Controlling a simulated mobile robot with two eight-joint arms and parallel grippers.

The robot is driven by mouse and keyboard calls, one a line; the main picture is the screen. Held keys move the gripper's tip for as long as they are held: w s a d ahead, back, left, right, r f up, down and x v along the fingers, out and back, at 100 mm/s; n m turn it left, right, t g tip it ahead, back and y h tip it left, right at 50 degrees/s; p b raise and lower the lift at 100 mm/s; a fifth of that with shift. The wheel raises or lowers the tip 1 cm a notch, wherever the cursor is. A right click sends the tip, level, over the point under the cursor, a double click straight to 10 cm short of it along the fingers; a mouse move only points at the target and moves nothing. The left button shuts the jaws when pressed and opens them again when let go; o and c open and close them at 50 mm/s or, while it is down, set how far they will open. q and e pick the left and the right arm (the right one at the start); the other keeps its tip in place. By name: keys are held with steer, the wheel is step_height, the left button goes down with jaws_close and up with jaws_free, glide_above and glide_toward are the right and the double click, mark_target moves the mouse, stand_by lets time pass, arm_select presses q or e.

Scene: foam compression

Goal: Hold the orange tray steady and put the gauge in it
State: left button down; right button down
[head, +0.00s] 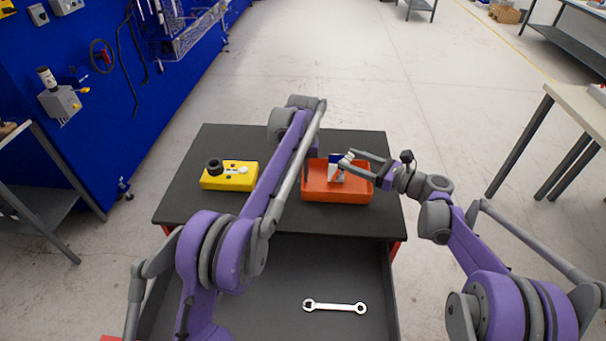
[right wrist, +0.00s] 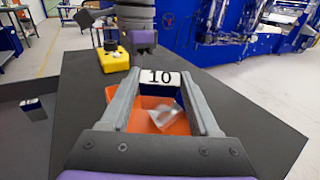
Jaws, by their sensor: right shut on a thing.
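The orange tray (head: 318,190) sits at the right of the dark table top; it also shows in the right wrist view (right wrist: 180,128). My right gripper (head: 343,162) is over the tray, shut on the gauge, a small blue and white piece (head: 334,158). In the right wrist view a white face marked "10" (right wrist: 160,78) shows between the fingertips. A silvery piece (right wrist: 166,116) shows against the tray's inside below it; I cannot tell if it belongs to the gauge. My left gripper (head: 310,150) points down by the tray's left end, mostly hidden by its arm; its fingers are unclear.
A yellow box with a black knob (head: 230,176) stands on the table's left. A wrench (head: 334,306) lies in the open drawer below the table's front edge (head: 270,270). My left arm crosses the middle of the table. The table's back right corner is clear.

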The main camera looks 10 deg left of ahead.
steer(key=shift+c, duration=0.2)
jaws_free()
steer(key=shift+d, duration=0.15)
steer(key=v, duration=1.1)
steer(key=shift+s+d, duration=0.15)
steer(key=shift+d, duration=0.25)
arm_select(q)
steer(key=c, duration=1)
jaws_free()
steer(key=shift+o, duration=0.2)
steer(key=shift+r, duration=0.1)
